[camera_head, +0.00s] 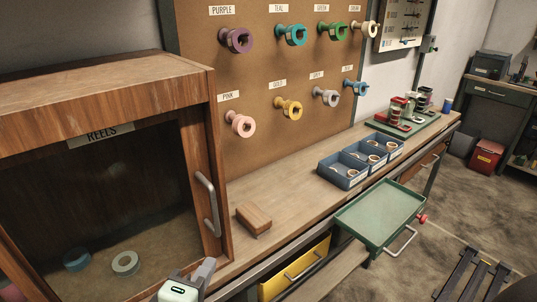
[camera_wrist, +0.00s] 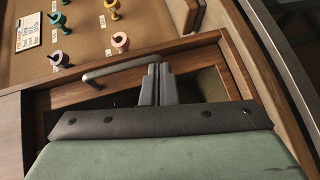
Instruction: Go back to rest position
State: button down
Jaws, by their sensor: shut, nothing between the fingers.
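My gripper (camera_head: 203,271) is at the bottom of the head view, in front of the lower right part of the wooden reels cabinet (camera_head: 190,72). In the wrist view my gripper (camera_wrist: 157,72) has its two grey fingers together, with nothing between them. The cabinet's metal door handle (camera_head: 207,204) is above the fingers in the head view, and they are apart from it there. The handle (camera_wrist: 120,67) also shows just left of the fingertips in the wrist view; I cannot tell the gap in depth. Two reels, one blue (camera_head: 77,259) and one pale green (camera_head: 125,263), lie inside the cabinet.
A pegboard (camera_head: 265,75) with several coloured reels stands behind the workbench (camera_head: 290,187). A wooden block (camera_head: 254,217), blue bins (camera_head: 342,174) and a green tray (camera_head: 378,222) are to the right. A yellow drawer (camera_head: 295,272) is below the bench. Open floor (camera_head: 440,215) lies at the right.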

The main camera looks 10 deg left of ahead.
jog(key=w+d+m+g+h+p, duration=0.2)
jog(key=w+d+m+g+h, duration=0.25)
jog(key=d, duration=0.65)
jog(key=s+d+m+g+y+p, duration=0.2)
jog(key=d+m+g+y+p, duration=0.1)
jog(key=d, duration=0.6)
jog(key=s+d+m+g+y+p, duration=0.3)
jog(key=d+m+g+p, duration=0.2)
jog(key=d+m+g, duration=0.2)
jog(key=shift+d+m+g, duration=0.35)
jog(key=shift+d+m, duration=0.2)
jog(key=shift+d, duration=0.45)
